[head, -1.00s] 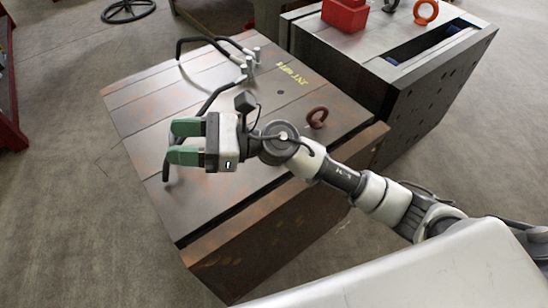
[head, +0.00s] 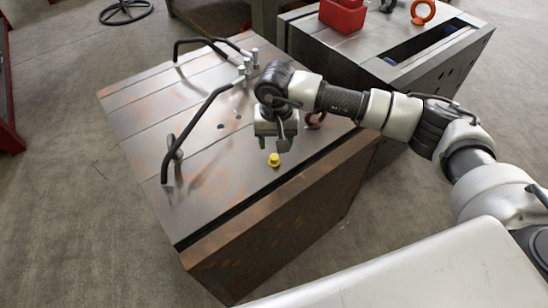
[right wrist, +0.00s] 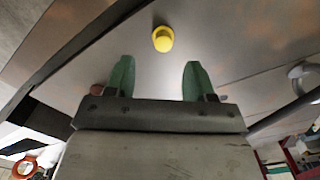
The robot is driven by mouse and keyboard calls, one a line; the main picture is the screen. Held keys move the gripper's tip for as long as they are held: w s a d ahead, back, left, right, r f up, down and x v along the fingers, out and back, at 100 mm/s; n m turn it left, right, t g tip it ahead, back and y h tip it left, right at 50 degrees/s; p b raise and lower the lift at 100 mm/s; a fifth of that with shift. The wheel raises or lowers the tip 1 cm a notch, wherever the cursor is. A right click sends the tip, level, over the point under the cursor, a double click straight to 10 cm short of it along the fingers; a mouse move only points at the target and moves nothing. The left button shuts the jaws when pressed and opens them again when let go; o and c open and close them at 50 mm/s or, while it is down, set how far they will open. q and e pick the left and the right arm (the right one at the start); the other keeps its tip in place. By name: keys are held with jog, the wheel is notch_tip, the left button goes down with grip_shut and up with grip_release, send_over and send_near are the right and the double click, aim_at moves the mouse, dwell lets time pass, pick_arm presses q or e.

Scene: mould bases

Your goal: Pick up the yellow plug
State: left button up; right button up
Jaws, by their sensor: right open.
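The yellow plug (head: 274,160) stands on the top face of the near mould base (head: 215,170), close to its right front edge. It also shows in the right wrist view (right wrist: 163,39), beyond the fingertips and roughly centred between them. My right gripper (head: 273,146) points down just behind the plug in the head view. In the right wrist view its two green fingers (right wrist: 158,80) are spread apart with nothing between them. The gripper and plug are apart. My left gripper is not in view.
Black bent handles (head: 195,125) and metal pins rise from the mould base left of and behind the gripper. A dark red lifting eye (head: 317,120) stands right of it.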

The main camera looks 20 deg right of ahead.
aim_at(274, 156)
jog(key=shift+w+a+f+p, duration=0.1)
jog(key=shift+f+p, duration=0.2)
jog(key=shift+f, duration=1.2)
jog(key=shift+a+f+p, duration=0.1)
jog(key=shift+f+p, duration=0.15)
jog(key=shift+f, duration=1.25)
jog(key=c, duration=1)
jog(key=shift+r, duration=0.1)
